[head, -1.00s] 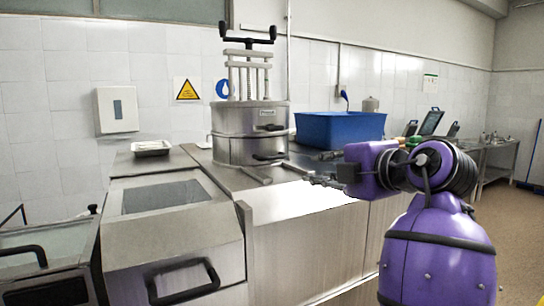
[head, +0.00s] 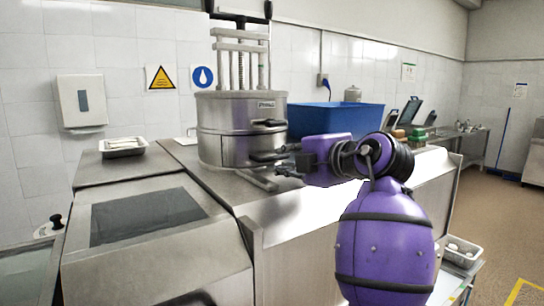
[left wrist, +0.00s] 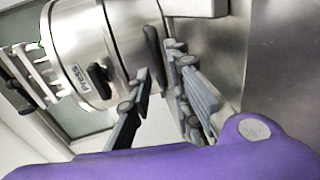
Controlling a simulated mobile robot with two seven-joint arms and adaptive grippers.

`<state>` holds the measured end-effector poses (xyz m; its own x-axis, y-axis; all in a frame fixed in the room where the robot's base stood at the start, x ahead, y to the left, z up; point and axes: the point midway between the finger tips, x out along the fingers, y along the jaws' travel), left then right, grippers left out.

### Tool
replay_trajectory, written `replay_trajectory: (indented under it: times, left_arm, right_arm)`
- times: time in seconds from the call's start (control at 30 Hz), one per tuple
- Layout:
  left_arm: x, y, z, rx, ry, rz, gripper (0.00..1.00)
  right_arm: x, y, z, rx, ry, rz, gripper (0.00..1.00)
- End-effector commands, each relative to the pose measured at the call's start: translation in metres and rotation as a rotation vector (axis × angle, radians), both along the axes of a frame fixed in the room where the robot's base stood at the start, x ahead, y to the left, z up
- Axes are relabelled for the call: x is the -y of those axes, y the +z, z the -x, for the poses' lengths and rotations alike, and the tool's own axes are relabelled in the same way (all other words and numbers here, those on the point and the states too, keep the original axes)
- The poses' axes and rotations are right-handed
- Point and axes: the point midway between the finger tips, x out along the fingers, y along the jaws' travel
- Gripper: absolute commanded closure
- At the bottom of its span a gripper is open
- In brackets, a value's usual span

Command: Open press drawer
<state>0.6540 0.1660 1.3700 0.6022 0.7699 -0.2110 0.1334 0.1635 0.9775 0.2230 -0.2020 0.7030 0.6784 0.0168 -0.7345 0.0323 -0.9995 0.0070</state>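The press (head: 240,110) is a round steel cylinder with a black crank on top, standing on the steel counter. It has an upper black handle (head: 268,123) and a lower black handle (head: 262,156) on the drawer section (head: 222,150), which looks closed. My left gripper (head: 278,160) is beside the lower handle at the press's right side. In the left wrist view, the fingers (left wrist: 162,72) are spread, with the lower handle (left wrist: 154,47) reaching between the tips. Whether they touch it is unclear. The upper handle (left wrist: 99,80) is left of the fingers. My right gripper is out of view.
A blue basket (head: 340,117) stands behind my arm on the counter (head: 300,205). A small metal tray (head: 122,147) is at the left. The floor at the right is clear.

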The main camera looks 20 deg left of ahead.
Motion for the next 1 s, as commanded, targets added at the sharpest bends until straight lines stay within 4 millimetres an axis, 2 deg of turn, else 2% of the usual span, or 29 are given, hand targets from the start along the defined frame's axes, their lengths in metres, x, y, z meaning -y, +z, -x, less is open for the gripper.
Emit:
replay_trajectory:
  times: [0.1, 0.3, 0.63, 0.67, 0.8, 1.0]
  left_arm:
    - [-0.017, 0.001, -0.011, 0.005, 0.004, -0.001, 0.81]
    - [-0.034, -0.005, -0.025, 0.004, 0.003, -0.001, 0.81]
    - [-0.039, -0.01, -0.029, 0.001, 0.001, 0.0, 0.81]
    - [-0.039, -0.01, -0.029, 0.001, 0.001, 0.0, 0.83]
    - [-0.038, -0.009, -0.029, 0.001, 0.001, 0.0, 1.0]
    - [-0.038, -0.009, -0.029, 0.001, 0.001, 0.0, 1.0]
  right_arm:
    - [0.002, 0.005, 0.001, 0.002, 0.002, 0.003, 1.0]
    - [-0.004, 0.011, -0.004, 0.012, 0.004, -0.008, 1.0]
    - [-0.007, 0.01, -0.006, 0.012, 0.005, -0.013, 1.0]
    - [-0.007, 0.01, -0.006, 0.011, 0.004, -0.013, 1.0]
    - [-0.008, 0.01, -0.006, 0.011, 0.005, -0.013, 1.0]
    - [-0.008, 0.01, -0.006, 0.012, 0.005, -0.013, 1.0]
